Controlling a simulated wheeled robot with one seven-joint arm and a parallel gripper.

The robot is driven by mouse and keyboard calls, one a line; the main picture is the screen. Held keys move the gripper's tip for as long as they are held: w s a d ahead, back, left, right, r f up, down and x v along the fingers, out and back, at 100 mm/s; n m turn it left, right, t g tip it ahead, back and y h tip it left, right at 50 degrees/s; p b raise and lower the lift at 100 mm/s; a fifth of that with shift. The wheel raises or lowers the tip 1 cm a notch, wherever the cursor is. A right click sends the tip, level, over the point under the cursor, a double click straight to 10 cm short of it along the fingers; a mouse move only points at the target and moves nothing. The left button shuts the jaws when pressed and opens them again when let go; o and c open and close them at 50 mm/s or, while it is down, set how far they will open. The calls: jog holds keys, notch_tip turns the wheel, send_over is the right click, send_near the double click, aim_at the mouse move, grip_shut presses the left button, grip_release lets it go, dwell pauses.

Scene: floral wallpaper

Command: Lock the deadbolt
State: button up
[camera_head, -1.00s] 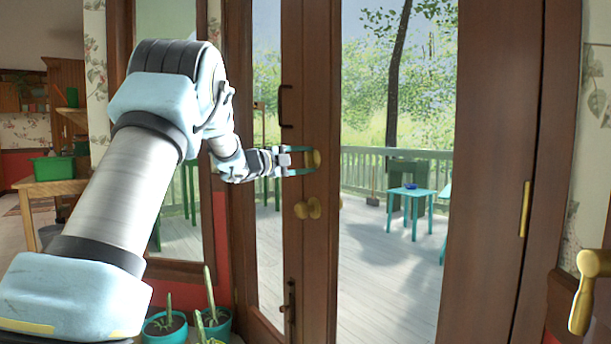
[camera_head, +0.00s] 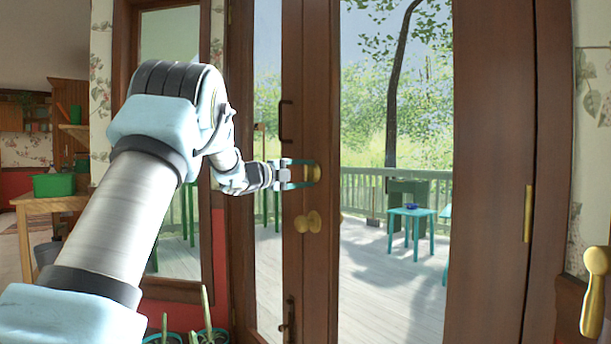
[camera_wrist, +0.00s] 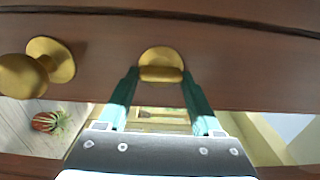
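The brass deadbolt (camera_head: 314,172) is on the brown wooden door (camera_head: 320,270), above the brass door knob (camera_head: 308,222). In the wrist view the deadbolt (camera_wrist: 161,65) is a round plate with a thumb-turn lying across the picture. My gripper (camera_head: 300,172) is at the deadbolt in the head view. In the wrist view its teal fingers (camera_wrist: 160,78) are apart, one on each side of the thumb-turn. The fingertips are close to its ends; I cannot tell whether they touch it. The knob (camera_wrist: 30,70) is at the left of the wrist view.
Dark handles (camera_head: 286,120) are on the door edge left of the deadbolt. Potted cacti (camera_head: 205,325) stand on the floor below my arm. A wooden table (camera_head: 45,203) with a green bin is at the left. Another brass handle (camera_head: 594,290) is at the far right.

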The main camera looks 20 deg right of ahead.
jog(key=o, duration=0.4)
jog(key=shift+a, duration=0.1)
jog(key=b+v, duration=0.1)
jog(key=v, duration=0.9)
jog(key=shift+a, duration=0.3)
